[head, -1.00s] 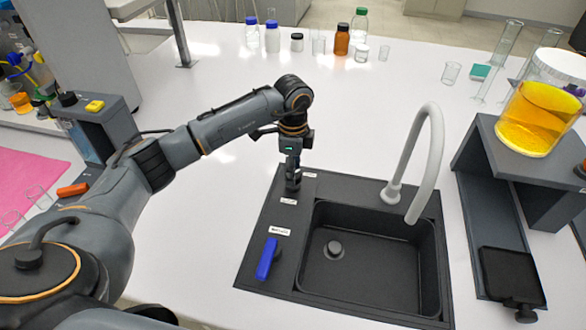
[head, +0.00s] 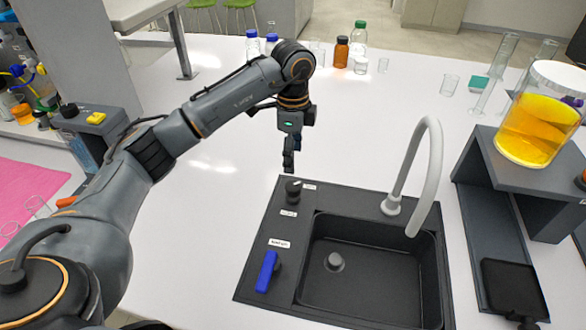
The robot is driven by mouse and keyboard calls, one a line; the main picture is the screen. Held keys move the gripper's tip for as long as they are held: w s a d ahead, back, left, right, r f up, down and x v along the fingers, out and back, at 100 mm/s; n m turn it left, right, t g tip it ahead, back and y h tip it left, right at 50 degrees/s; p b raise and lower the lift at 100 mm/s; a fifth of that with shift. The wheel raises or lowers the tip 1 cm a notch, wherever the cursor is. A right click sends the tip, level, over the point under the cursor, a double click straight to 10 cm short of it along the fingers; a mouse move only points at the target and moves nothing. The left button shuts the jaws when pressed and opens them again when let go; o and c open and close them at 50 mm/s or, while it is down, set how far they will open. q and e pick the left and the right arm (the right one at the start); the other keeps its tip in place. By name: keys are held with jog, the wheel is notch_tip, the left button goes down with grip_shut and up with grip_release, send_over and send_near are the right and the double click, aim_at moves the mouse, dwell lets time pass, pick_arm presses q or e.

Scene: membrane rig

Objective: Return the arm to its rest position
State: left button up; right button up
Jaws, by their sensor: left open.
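My left arm (head: 155,155) reaches in from the left side of the head view. Its gripper (head: 288,168) points down at the back left corner of the black sink unit, above a round black knob (head: 293,187). The gripper is open and nothing shows in it. It appears apart from the knob. My right gripper is not in view.
The black sink (head: 375,262) has a tall white curved faucet (head: 425,170) and a blue lever (head: 267,271). A vessel of yellow liquid (head: 538,118) stands on a grey stand (head: 520,165) at right. Bottles (head: 341,52) and glassware stand at the back. The white bench (head: 205,235) left of the sink is clear.

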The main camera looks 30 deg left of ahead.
pick_arm(q)
jog(key=shift+r, duration=1.15)
